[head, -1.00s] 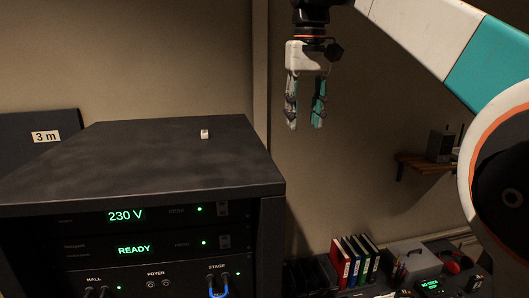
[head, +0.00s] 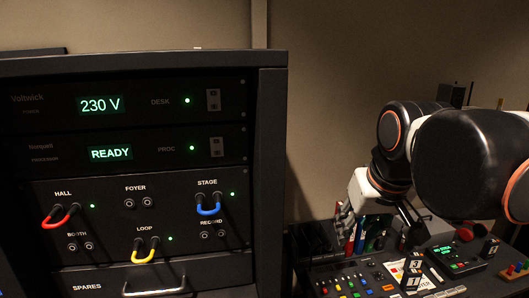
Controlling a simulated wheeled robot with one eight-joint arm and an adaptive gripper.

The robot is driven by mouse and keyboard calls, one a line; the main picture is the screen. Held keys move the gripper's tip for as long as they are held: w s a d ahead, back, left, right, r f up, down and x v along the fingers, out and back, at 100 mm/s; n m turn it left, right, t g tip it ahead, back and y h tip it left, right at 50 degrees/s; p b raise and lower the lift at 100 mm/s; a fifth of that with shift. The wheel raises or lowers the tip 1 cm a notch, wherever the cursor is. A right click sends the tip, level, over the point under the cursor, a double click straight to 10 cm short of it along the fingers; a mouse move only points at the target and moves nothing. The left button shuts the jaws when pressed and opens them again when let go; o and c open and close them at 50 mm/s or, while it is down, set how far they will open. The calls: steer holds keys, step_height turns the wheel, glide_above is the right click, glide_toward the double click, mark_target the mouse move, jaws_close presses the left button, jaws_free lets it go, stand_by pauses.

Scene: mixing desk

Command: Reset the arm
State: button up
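My arm comes in from the right edge, its dark joints bent low over the mixing desk (head: 345,286). My gripper (head: 349,232) hangs at the arm's end, to the right of the black equipment rack (head: 268,170). Its white palm is tilted, with the fingers pointing down over the back part of the desk. One grey finger shows on the left. The fingertips are small and dark against the things behind, so I cannot tell how far apart the fingers are or whether anything is between them.
The rack fills the left side, with a red cable (head: 61,221), a blue cable (head: 209,210) and a yellow cable (head: 145,259) plugged in. A drawer handle (head: 154,290) juts out below. The wall space above my gripper is clear.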

steer(key=s+d+f+t+b, duration=0.1)
steer(key=s+f+b, duration=0.3)
steer(key=f, duration=0.7)
steer(key=s+d+f+b, duration=0.1)
steer(key=s+f+b, duration=0.3)
steer(key=f, duration=0.8)
steer(key=shift+s+d+f+m+t, duration=0.15)
steer(key=shift+s+m+t, duration=0.15)
steer(key=shift+t, duration=0.1)
